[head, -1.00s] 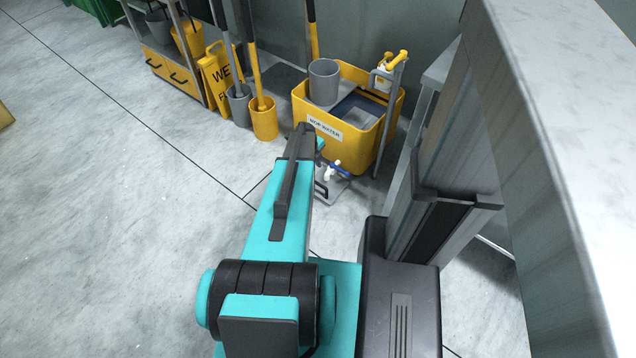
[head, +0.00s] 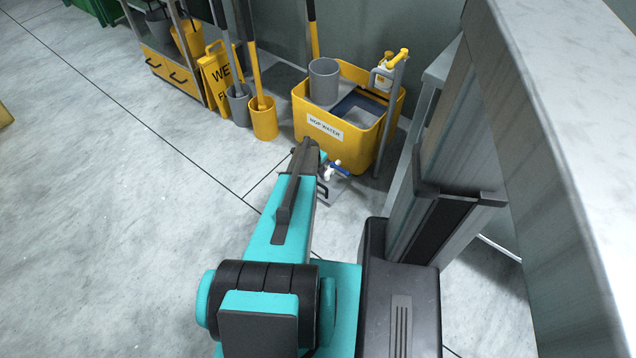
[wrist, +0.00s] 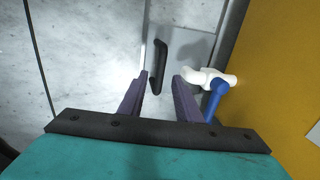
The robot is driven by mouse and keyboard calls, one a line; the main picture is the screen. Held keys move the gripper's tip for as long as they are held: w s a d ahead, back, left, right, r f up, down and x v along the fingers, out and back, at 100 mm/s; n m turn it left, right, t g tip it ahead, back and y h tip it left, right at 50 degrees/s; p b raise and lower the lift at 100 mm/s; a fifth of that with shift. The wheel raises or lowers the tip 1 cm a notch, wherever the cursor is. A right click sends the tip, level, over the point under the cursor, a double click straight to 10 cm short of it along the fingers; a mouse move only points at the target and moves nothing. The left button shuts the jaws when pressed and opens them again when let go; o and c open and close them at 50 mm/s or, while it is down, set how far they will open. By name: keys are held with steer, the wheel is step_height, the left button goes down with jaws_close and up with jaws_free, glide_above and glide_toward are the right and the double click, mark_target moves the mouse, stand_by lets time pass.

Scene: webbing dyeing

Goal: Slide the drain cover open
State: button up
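The drain cover is a flat grey plate (wrist: 190,45) on the floor at the top of the wrist view, with a black bar handle (wrist: 158,67) standing on it. My gripper (wrist: 160,78) is open, its two dark fingers on either side of the handle's near end and apart from it. Whether the fingertips are level with the handle cannot be told. In the head view the handle (head: 323,190) shows just right of my arm, and part of the cover (head: 334,190) shows beside it. My fingers are hidden there behind my arm.
A white tap with a blue lever (wrist: 212,83) stands close right of my right finger. It sticks out from the yellow mop water tub (head: 310,133). A grey upright post (head: 386,125) stands right of the tub. The floor to the left is clear.

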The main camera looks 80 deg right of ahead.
mark_target(319, 183)
steer(key=shift+s+d+f, duration=0.1)
steer(key=shift+d+f, duration=0.05)
steer(key=shift+f, duration=0.65)
steer(key=shift+s+d+f, duration=0.1)
steer(key=shift+d+f, duration=0.05)
steer(key=shift+f, duration=0.6)
jaws_close()
